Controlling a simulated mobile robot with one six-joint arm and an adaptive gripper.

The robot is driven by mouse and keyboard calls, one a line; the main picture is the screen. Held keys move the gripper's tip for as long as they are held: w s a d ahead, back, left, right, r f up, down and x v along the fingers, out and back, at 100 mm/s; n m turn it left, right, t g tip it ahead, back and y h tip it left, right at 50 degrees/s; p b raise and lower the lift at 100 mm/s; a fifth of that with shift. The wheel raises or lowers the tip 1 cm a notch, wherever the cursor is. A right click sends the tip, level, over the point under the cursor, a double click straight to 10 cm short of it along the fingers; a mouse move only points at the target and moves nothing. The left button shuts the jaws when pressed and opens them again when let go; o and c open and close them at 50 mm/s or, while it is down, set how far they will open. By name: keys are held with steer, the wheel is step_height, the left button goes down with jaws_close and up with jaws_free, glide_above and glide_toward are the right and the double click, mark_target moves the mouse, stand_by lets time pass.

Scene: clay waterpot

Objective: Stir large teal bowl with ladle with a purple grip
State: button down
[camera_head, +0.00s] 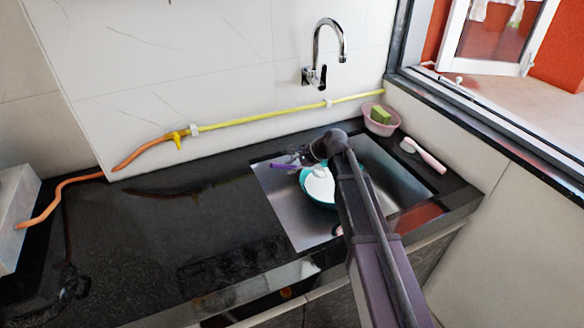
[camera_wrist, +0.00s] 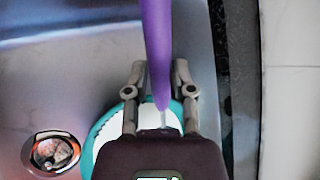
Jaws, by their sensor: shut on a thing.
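The large teal bowl (camera_head: 319,203) sits in the sink, with a white interior or white contents. My arm covers its right side in the head view. Its teal rim shows below my gripper in the wrist view (camera_wrist: 96,137). The purple grip of the ladle (camera_wrist: 156,45) runs between the fingers of my gripper (camera_wrist: 160,74), which are shut on it. In the head view, the purple grip (camera_head: 283,165) sticks out left of my gripper (camera_head: 302,158), above the bowl's back edge. A thin pale shaft shows below the grip; the ladle's head is not clearly visible.
The metal sink (camera_head: 284,211) has a drain (camera_wrist: 52,151) left of the bowl. A tap (camera_head: 323,55) is on the back wall. A pink basin with a green sponge (camera_head: 380,115) and a pink-handled brush (camera_head: 426,157) stand at the back right. The dark left counter (camera_head: 130,240) is mostly clear.

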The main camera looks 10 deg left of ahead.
steer(key=shift+w+d+r+y+b, duration=0.15)
steer(key=shift+d+r+y+b, duration=0.45)
steer(key=shift+d+r+y, duration=0.55)
steer(key=shift+d+f, duration=0.1)
stand_by(0.7)
